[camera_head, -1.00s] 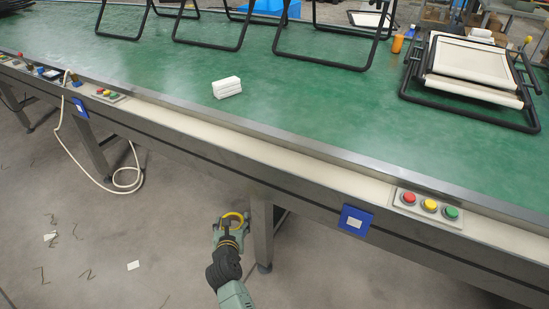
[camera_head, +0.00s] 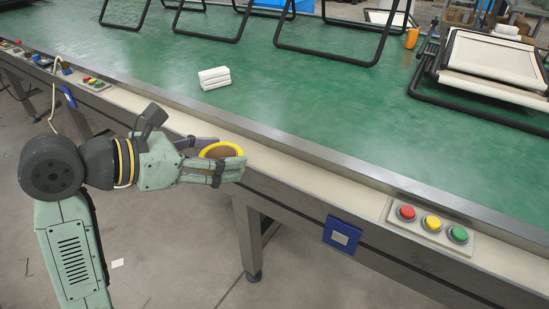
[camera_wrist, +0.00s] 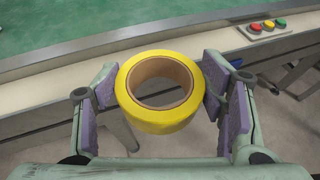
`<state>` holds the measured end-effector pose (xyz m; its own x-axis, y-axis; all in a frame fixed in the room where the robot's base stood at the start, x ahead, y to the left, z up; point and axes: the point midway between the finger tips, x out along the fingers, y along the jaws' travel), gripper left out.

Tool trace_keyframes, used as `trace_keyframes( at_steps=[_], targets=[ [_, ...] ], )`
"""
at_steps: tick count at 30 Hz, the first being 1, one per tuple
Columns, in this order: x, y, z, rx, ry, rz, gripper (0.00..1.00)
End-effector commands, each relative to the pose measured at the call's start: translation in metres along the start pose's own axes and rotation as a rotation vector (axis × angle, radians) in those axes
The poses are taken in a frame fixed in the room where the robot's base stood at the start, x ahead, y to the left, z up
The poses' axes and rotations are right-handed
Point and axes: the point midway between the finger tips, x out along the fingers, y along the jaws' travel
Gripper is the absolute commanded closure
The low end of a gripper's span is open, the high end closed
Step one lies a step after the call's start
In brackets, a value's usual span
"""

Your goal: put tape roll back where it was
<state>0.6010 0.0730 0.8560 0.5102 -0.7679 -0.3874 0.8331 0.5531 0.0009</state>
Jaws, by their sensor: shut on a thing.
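The yellow tape roll (camera_head: 222,149) with a brown core is held between the fingers of my gripper (camera_head: 212,160). In the wrist view the tape roll (camera_wrist: 160,118) sits between the two purple finger pads of my gripper (camera_wrist: 160,92), its hole facing the camera. In the head view the roll is at the front edge of the workbench, over or just in front of the pale ledge (camera_head: 285,162); its exact height above it I cannot tell. The near finger hides part of the roll.
A button panel (camera_head: 432,224) is on the ledge to the right, with a blue tag (camera_head: 342,234) below. Black frames (camera_head: 335,35) and an orange bottle (camera_head: 411,38) stand farther back. The ledge between is clear.

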Motion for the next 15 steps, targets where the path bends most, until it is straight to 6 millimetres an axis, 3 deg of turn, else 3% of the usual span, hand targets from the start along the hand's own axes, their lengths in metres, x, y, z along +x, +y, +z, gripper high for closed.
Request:
trace_keyframes(
  at_steps=[2,5,15],
  targets=[
    [-0.002,-0.011,-0.001,0.010,-0.002,-0.023,0.63],
    [0.004,-0.011,0.003,0.013,-0.003,-0.038,0.63],
    [0.075,0.035,0.026,0.012,-0.003,-0.041,0.63]
  ],
)
